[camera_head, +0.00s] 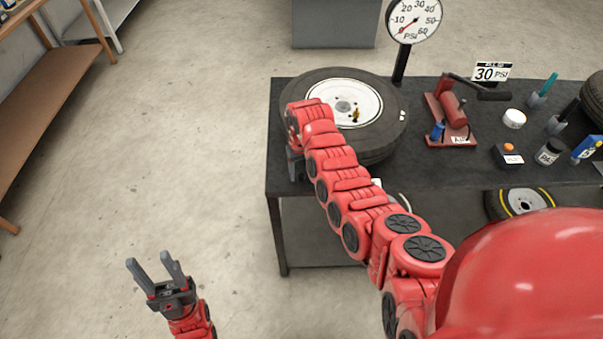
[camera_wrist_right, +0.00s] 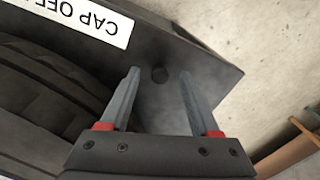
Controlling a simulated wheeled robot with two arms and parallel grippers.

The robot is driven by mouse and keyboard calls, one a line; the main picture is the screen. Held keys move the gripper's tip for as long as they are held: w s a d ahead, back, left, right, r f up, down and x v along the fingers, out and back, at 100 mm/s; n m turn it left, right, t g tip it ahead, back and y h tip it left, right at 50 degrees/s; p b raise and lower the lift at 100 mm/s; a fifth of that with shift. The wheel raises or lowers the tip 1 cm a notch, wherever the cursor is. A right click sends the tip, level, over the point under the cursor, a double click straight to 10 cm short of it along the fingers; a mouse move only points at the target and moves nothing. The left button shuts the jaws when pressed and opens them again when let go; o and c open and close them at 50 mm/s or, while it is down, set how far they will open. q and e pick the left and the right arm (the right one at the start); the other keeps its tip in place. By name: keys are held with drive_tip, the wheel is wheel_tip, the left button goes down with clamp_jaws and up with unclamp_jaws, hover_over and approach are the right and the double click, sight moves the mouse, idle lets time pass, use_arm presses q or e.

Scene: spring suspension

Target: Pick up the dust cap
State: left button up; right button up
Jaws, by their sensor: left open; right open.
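In the head view, my right gripper (camera_head: 294,165) is at the table's left end beside the tire (camera_head: 385,135), and the cap is not visible there. My left gripper (camera_head: 152,265) is open and empty, over the floor left of the table.
A white label reading "CAP OFF" (camera_wrist_right: 80,18) lies near the cap. The tire lies flat with a brass valve (camera_head: 356,115) on its wheel. A gauge (camera_head: 413,20), a red pump (camera_head: 452,115) and small containers stand to the right.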

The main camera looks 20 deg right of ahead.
drive_tip(key=shift+f, duration=0.3)
clamp_jaws()
idle(0.5)
drive_tip(key=shift+w+r+b, duration=0.1)
drive_tip(key=shift+r+b, duration=0.65)
drive_tip(key=shift+r, duration=0.05)
drive_tip(key=shift+r+b, duration=0.8)
drive_tip(key=s+d+r+p, duration=0.2)
drive_tip(key=s+d+p, duration=0.1)
drive_tip(key=s+p, duration=0.3)
drive_tip(key=s+d+r+p, duration=0.3)
drive_tip(key=s+p, duration=0.4)
drive_tip(key=s, duration=0.2)
